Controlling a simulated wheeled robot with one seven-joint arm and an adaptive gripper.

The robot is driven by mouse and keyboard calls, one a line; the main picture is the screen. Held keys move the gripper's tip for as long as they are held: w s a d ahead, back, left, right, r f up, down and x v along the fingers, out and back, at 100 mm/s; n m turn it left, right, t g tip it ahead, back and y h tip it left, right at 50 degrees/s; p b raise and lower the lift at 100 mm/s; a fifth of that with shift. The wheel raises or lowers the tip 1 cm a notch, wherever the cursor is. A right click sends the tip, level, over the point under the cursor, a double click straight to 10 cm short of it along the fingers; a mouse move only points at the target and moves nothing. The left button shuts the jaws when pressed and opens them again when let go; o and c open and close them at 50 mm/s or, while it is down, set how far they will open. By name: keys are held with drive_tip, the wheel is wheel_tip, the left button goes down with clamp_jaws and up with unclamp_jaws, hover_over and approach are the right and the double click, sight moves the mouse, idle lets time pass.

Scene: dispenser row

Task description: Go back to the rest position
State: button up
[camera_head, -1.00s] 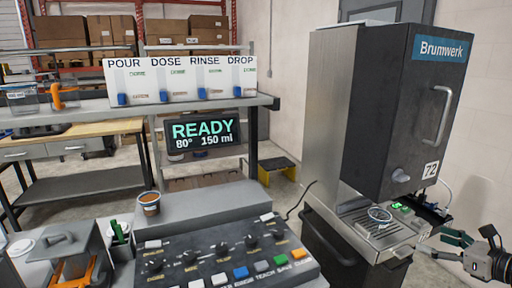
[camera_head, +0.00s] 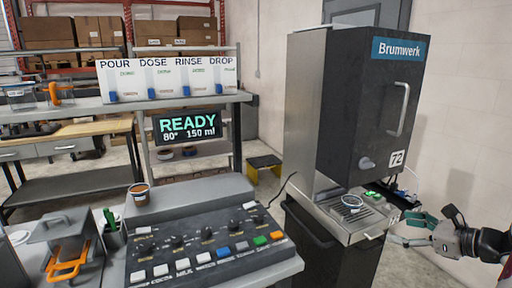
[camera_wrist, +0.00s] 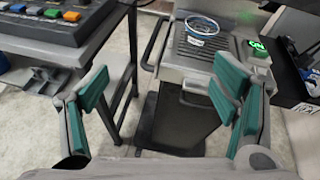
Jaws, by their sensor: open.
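My gripper (camera_head: 411,230) is at the right of the head view, in front of the lower right of the Brumwerk machine (camera_head: 370,100). In the wrist view its two green-padded fingers (camera_wrist: 160,98) stand wide apart with nothing between them. A round blue-and-white ringed item (camera_head: 352,201) sits on the machine's drip tray. It also shows in the wrist view (camera_wrist: 202,27), beyond the fingers and apart from them.
The control panel (camera_head: 200,247) with buttons and knobs stands left of the machine. The shelf with four labelled switches (camera_head: 168,78) and the READY display (camera_head: 187,126) are further back. Open floor lies right of the machine.

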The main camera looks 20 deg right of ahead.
drive_tip(key=w+a+r+n+g+y, duration=0.1)
drive_tip(key=a+r+n+g, duration=0.2)
drive_tip(key=a, duration=0.5)
drive_tip(key=a+r+n+g+y, duration=0.2)
drive_tip(key=a+n, duration=0.4)
drive_tip(key=a, duration=0.2)
drive_tip(key=w+a+r+n+g+y, duration=0.1)
drive_tip(key=a+r+n+g, duration=0.2)
drive_tip(key=a, duration=0.5)
drive_tip(key=s+a+r+n+h, duration=0.3)
drive_tip(key=s+a+n, duration=0.3)
drive_tip(key=n, duration=0.4)
drive_tip(key=s+a+r+n+h, duration=0.3)
drive_tip(key=s+a+n, duration=0.3)
drive_tip(key=s+n, duration=0.2)
drive_tip(key=shift+s+a+r+n+h, duration=0.15)
drive_tip(key=shift+s+a+n+h, duration=0.2)
drive_tip(key=shift+n+h, duration=0.5)
